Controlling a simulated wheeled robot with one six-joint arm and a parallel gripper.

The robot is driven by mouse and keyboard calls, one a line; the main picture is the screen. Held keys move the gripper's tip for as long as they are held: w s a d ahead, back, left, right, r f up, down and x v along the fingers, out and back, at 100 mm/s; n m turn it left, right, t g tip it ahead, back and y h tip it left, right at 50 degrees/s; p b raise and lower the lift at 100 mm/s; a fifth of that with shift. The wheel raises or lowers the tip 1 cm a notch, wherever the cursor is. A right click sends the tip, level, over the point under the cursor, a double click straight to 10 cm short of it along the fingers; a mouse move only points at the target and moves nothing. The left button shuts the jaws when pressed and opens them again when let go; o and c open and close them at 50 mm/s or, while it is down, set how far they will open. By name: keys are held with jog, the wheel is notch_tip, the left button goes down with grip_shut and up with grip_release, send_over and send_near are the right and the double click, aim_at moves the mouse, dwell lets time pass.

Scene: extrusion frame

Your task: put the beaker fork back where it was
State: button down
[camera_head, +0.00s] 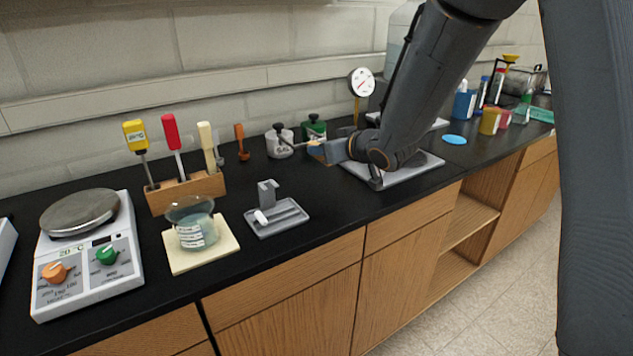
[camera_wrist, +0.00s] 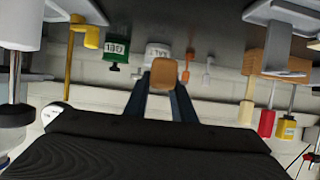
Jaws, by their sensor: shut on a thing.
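My gripper (camera_head: 328,151) is shut on what looks like the beaker fork (camera_head: 316,147), held above the black bench. The fork has a brownish grip, and a thin shank seems to point left towards the white jar. In the wrist view the grip's end (camera_wrist: 162,75) shows between my fingers (camera_wrist: 162,100); its far end is hidden. A grey holder (camera_head: 277,218) with an upright notched post and a small white piece in its tray stands on the bench, left of and nearer than my gripper. A glass beaker (camera_head: 191,222) with pale liquid stands on a cream pad (camera_head: 222,253).
A wooden rack (camera_head: 186,191) holds several screwdriver-like tools behind the beaker. A white hot plate (camera_head: 88,255) is at far left. A white jar (camera_head: 279,142) and green jar (camera_head: 314,130) stand by the wall. A dial gauge (camera_head: 361,82) is behind my arm. Bench between holder and gripper is clear.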

aim_at(323, 189)
notch_tip(323, 189, down, 9)
jog(key=shift+d+r+p, duration=0.1)
jog(key=shift+d+p, duration=0.05)
jog(key=shift+p, duration=0.7)
jog(key=shift+f, duration=0.2)
jog(key=c, duration=1.5)
grip_release()
jog(key=shift+r, duration=0.2)
jog(key=b+v, duration=0.2)
jog(key=v, duration=1)
jog(key=shift+b, duration=0.4)
